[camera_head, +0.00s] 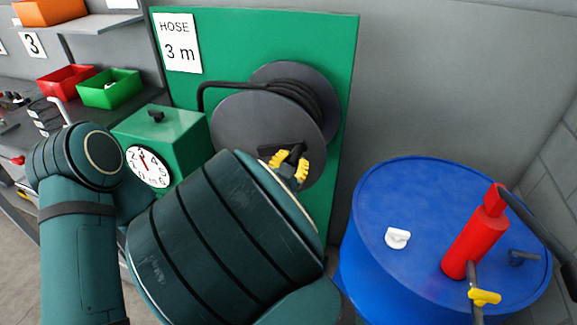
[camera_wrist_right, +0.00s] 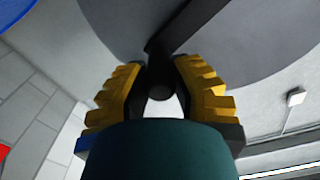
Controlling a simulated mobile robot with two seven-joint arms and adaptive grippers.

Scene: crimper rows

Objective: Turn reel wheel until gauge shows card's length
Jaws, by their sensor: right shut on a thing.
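The dark grey hose reel wheel (camera_head: 245,125) is mounted on a green board, with black hose wound behind its front disc. My right gripper (camera_head: 289,164) has its yellow fingers closed around the black crank handle at the wheel's lower right. In the right wrist view, the fingers (camera_wrist_right: 160,85) sit on both sides of the dark handle (camera_wrist_right: 160,75). The white card (camera_head: 181,40) reads "HOSE 3 m". The round white gauge (camera_head: 148,167) is on a green box; its red needle points upward, close to the 3. The exact reading is too small to tell. My left gripper is not in view.
A blue drum (camera_head: 400,210) with a red pump (camera_head: 476,233) and a white cap stands at the right. Red (camera_head: 66,82) and green (camera_head: 110,99) bins sit on the bench at the left. My dark green arm covers the lower middle.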

